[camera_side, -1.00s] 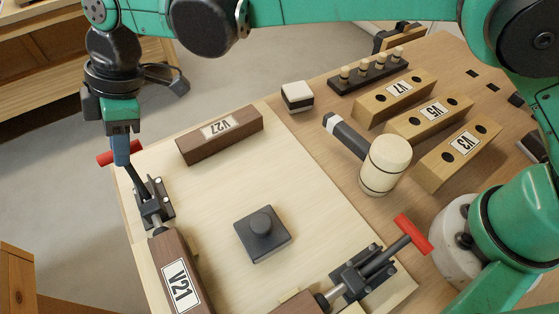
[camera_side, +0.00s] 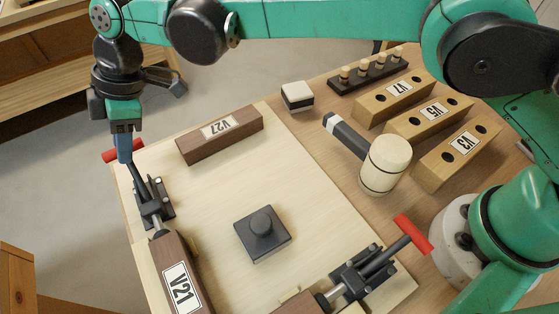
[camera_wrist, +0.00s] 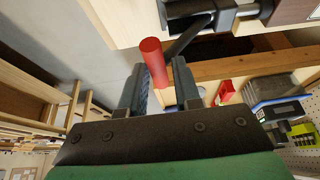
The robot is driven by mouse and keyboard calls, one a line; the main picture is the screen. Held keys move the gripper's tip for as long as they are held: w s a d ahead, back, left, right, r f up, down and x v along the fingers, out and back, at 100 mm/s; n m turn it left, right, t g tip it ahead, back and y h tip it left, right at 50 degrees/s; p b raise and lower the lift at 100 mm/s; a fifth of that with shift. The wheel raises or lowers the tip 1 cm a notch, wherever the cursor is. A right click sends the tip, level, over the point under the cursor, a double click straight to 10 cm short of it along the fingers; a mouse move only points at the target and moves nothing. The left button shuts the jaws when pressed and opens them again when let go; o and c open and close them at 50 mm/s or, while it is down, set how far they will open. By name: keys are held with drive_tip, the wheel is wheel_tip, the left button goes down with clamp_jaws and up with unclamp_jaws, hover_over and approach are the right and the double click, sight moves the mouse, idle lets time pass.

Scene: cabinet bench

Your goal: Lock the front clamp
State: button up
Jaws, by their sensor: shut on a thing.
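A toggle clamp (camera_side: 154,201) with a dark base and lever stands at the left edge of the pale board, its plunger toward the brown block V21 (camera_side: 181,285). My gripper (camera_side: 124,150) is shut on the clamp's red handle (camera_side: 110,157), with the lever raised and tilted. In the wrist view the red handle (camera_wrist: 154,62) lies between the two fingers of my gripper (camera_wrist: 160,85). A second clamp (camera_side: 356,276) with a red handle (camera_side: 413,234) sits at the lower right. The exact contact at the fingertips is partly hidden.
The pale board (camera_side: 309,197) bears a brown block V27 (camera_side: 220,134) and a dark knobbed square (camera_side: 262,235). A mallet (camera_side: 384,166), a small block (camera_side: 297,96), wooden blocks (camera_side: 428,120) and a peg rack (camera_side: 367,71) stand to the right.

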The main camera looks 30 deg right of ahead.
drive_tip(key=shift+f, duration=0.15)
drive_tip(key=shift+o, duration=0.2)
drive_tip(key=shift+w+f, duration=0.45)
drive_tip(key=shift+f, duration=0.2)
drive_tip(key=shift+w+f, duration=0.25)
drive_tip(key=shift+f, duration=0.15)
drive_tip(key=o, duration=0.7)
drive_tip(key=shift+r, duration=0.1)
drive_tip(key=shift+r, duration=3.5)
